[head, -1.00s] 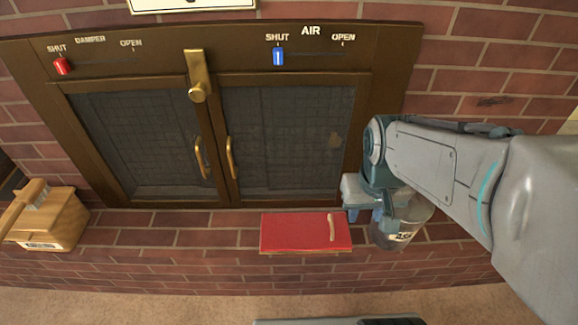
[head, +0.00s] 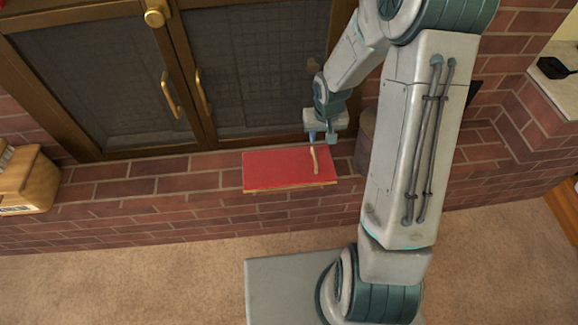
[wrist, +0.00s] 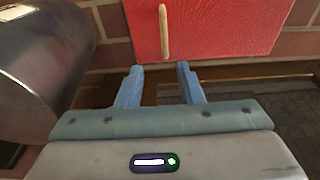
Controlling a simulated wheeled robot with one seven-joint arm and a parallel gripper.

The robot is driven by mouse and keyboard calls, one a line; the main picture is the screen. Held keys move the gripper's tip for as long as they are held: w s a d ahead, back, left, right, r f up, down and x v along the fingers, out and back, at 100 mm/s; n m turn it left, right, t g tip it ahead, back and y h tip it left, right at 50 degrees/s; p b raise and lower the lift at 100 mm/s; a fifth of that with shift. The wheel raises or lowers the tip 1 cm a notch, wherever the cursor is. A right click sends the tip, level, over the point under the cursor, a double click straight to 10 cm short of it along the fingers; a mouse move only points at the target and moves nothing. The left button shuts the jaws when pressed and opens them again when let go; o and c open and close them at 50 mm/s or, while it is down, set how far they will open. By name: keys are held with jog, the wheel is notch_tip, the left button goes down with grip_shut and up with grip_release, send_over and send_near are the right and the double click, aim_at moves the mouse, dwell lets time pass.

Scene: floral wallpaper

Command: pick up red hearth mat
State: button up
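The red hearth mat (head: 275,170) is a flat red rectangle lying on the brick ledge in front of the fireplace doors. A thin tan strip, like a handle, (head: 314,160) lies across its right part. In the wrist view the mat (wrist: 225,30) fills the top middle, with the strip (wrist: 164,32) upright on it. My gripper (head: 320,138) is at the mat's back right edge in the head view. In the wrist view my gripper (wrist: 160,72) is open, its two blue fingers apart with nothing between them, pointing toward the strip.
A grey metal ash bin (wrist: 45,60) stands close beside my gripper; it is mostly hidden behind my arm in the head view (head: 365,145). Fireplace doors (head: 265,75) with brass handles rise behind the ledge. A wooden box (head: 28,180) sits at the left. The carpet (head: 150,280) in front is clear.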

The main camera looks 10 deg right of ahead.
aim_at(315, 155)
jog(key=f+b, duration=0.1)
jog(key=f, duration=0.4)
jog(key=w+f+b, duration=0.1)
jog(key=f, duration=0.1)
jog(key=shift+f+b, duration=0.3)
jog(key=f+b, duration=0.2)
jog(key=f, duration=0.1)
jog(key=f+b, duration=0.1)
jog(key=f, duration=0.1)
jog(key=shift+w+a+f, duration=0.1)
jog(key=shift+w+a, duration=0.2)
jog(key=shift+a, duration=0.1)
grip_shut()
